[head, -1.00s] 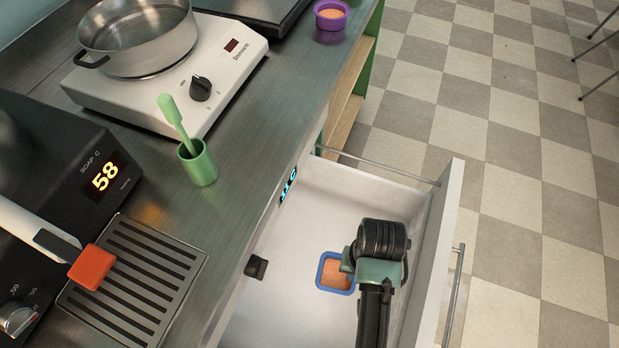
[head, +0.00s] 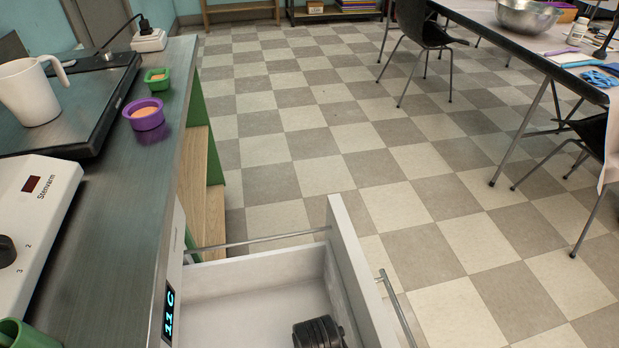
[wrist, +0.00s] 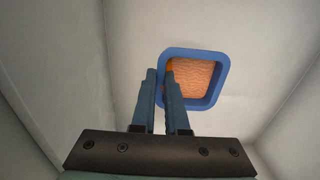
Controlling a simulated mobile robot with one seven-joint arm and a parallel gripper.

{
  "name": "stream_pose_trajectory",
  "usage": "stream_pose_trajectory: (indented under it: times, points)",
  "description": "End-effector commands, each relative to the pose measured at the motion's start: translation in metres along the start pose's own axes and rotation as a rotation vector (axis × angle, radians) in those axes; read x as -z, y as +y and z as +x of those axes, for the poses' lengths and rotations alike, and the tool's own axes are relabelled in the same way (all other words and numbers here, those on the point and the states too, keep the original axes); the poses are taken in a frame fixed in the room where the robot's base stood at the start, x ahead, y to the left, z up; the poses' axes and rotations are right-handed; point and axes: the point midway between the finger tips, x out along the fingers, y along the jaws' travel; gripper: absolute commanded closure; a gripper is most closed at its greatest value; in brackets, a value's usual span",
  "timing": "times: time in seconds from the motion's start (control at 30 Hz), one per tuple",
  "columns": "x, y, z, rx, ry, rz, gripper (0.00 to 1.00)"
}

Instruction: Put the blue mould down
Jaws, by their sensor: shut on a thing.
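The blue mould (wrist: 195,53) is a rounded square with a blue rim and an orange-pink fill (wrist: 190,78). It shows at upper right of centre in the wrist view. My gripper (wrist: 161,72) is shut on the mould's left wall, with one finger outside and one over the inside. The mould is inside the open white drawer (head: 225,268); I cannot tell whether it touches the drawer floor. In the head view the mould and fingertips are out of frame; only a dark part of my arm (head: 318,332) shows.
The drawer walls stand around my gripper; the drawer floor is otherwise bare where seen. On the steel counter (head: 140,195) to the left are a purple mould (head: 144,121), a green mould (head: 157,88), a white jug (head: 28,98) and a hotplate (head: 35,225).

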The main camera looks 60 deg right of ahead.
Motion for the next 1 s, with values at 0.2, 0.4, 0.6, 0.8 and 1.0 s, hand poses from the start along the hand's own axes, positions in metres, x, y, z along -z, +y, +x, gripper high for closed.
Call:
stream_pose_trajectory:
  times: [0.2, 0.4, 0.6, 0.8, 1.0]
  points:
    - [0.001, 0.001, 0.022, 0.000, 0.002, 0.000, 1.00]
    - [0.000, 0.001, 0.045, 0.000, 0.000, 0.001, 1.00]
    - [0.001, 0.001, 0.059, 0.000, 0.003, -0.001, 1.00]
    - [0.001, 0.001, 0.058, 0.000, 0.003, -0.001, 1.00]
    - [0.000, 0.001, 0.061, 0.000, 0.001, -0.001, 0.74]
